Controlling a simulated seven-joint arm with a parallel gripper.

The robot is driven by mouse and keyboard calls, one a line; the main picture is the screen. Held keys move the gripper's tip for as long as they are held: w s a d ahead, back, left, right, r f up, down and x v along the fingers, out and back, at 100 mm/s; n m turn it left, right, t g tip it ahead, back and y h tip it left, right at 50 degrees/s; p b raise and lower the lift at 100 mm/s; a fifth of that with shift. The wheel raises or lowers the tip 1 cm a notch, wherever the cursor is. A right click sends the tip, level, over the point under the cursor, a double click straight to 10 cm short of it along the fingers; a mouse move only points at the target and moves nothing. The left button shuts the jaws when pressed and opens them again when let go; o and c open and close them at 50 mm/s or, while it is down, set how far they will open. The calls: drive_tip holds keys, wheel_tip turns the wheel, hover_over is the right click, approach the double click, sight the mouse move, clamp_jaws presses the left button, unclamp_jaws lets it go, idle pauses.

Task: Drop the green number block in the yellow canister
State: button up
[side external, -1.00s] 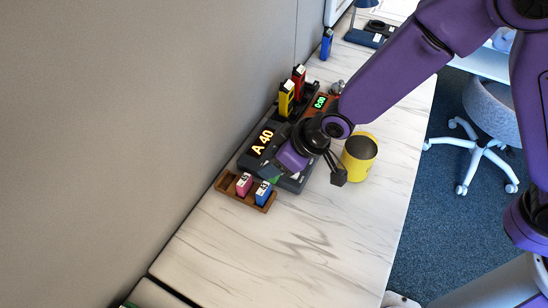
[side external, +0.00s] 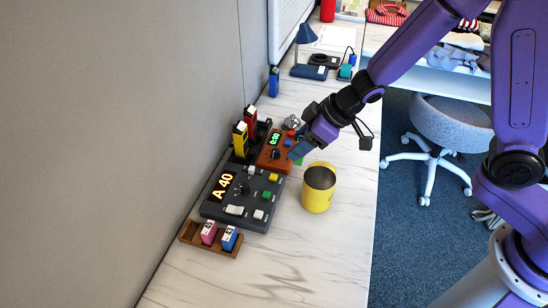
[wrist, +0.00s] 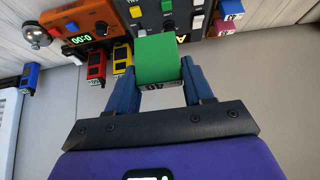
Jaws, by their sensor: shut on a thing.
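The green number block (wrist: 158,60) is between the two blue fingers of my gripper (wrist: 160,85) in the wrist view, with a white number label on its lower face. My gripper is shut on it. In the side view my gripper (side external: 300,152) is above the table, up and left of the yellow canister (side external: 318,190), and a sliver of the green block (side external: 298,161) shows beneath it. The canister stands upright on the table with its open top facing up. Its inside looks grey and empty from this angle. The block is apart from the canister.
A dark console (side external: 245,200) reading "A 40" lies left of the canister. An orange timer box (side external: 270,157) sits behind it. A wooden tray (side external: 190,236) holds pink and blue blocks. Yellow and red blocks stand in a rack. The front table is clear.

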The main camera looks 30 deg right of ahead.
drive_tip(key=s+d, duration=0.2)
drive_tip(key=d, duration=0.6)
drive_tip(key=shift+w+a+f, duration=0.1)
drive_tip(key=shift+w+f, duration=0.05)
drive_tip(key=shift+f, duration=1.1)
drive_tip(key=shift+w+a+f, duration=0.1)
drive_tip(key=shift+f, duration=1.15)
drive_tip(key=o, duration=1.1)
drive_tip(key=v, duration=0.7)
drive_tip(key=shift+r, duration=0.2)
